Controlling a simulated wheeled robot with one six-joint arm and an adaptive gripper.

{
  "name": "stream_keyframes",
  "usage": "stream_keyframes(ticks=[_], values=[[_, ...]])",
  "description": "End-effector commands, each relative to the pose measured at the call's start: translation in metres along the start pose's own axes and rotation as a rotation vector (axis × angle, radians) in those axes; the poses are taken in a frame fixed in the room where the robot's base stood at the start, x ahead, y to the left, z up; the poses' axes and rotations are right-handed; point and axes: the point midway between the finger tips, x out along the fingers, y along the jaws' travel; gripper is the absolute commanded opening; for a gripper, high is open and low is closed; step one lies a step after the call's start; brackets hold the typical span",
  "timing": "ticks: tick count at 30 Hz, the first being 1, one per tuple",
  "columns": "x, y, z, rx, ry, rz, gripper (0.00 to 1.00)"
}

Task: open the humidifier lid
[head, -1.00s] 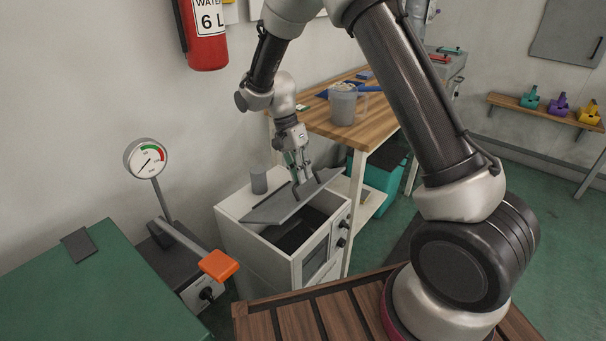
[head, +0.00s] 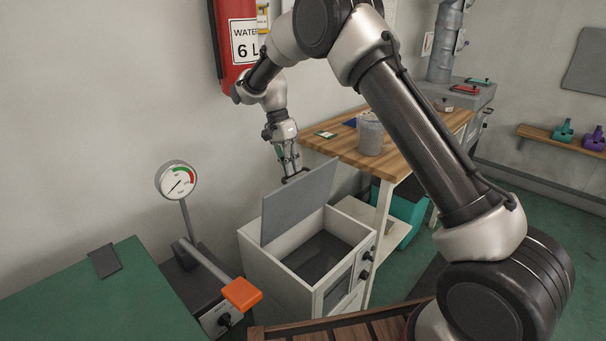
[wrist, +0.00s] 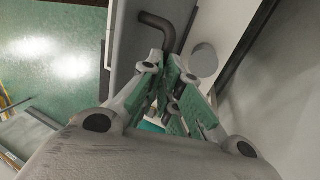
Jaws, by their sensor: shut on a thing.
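The humidifier (head: 275,265) is a white box with knobs on its front. Its grey lid (head: 298,202) is swung up and stands steeply tilted along the back left side. The dark inside of the box (head: 318,255) is open to view. My gripper (head: 291,173) is at the lid's raised edge, shut on the dark lid handle (head: 297,177). In the wrist view the bent handle (wrist: 160,28) runs down to my gripper's fingers (wrist: 170,75), beside the grey lid panel (wrist: 128,60). The exact contact is partly hidden by the fingers.
A wooden workbench (head: 345,145) with a grey pitcher (head: 370,135) stands behind and right of the box. A dial gauge (head: 177,181) and an orange-ended lever (head: 241,293) are at the left. A grey cylinder (wrist: 203,60) shows near the fingers in the wrist view.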

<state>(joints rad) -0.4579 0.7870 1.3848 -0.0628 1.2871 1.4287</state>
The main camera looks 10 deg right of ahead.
Motion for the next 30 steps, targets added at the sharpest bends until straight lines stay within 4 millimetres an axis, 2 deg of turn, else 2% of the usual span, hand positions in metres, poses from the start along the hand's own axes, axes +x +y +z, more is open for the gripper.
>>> stream_keyframes(ticks=[1,12,27,30], values=[[0.018,-0.005,-0.003,0.002,-0.004,0.024,0.00],[0.015,-0.031,-0.004,0.005,-0.007,0.027,0.00],[0.015,-0.034,-0.003,0.006,-0.008,0.030,0.00],[0.015,-0.034,-0.003,0.006,-0.008,0.030,0.18]])
